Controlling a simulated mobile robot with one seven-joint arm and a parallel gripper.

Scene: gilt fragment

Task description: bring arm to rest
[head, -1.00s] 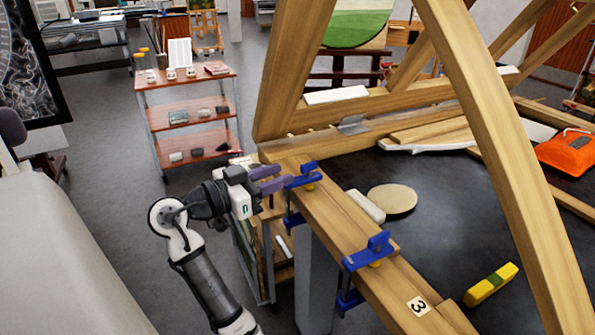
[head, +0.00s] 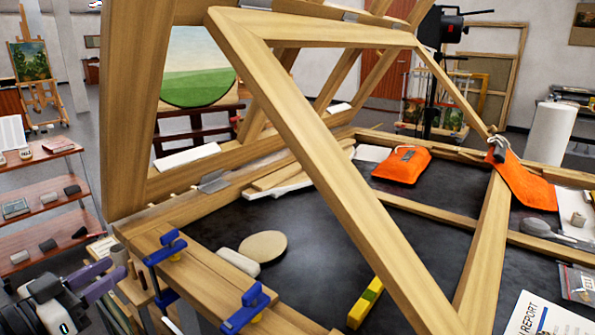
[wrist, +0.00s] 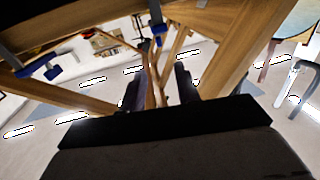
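My gripper (head: 97,286) is at the lower left of the head view, beside the left end of the wooden frame's front beam. Its two purple-grey fingers point right towards the beam and stand apart, with nothing seen between them. In the wrist view my gripper (wrist: 160,90) shows two dark fingers with a gap between them. Wooden bars and the floor show beyond the gap. Most of my arm is outside the head view.
Blue clamps (head: 165,247) grip the front beam (head: 200,268) close to my gripper. A shelf cart (head: 45,195) stands to the left.

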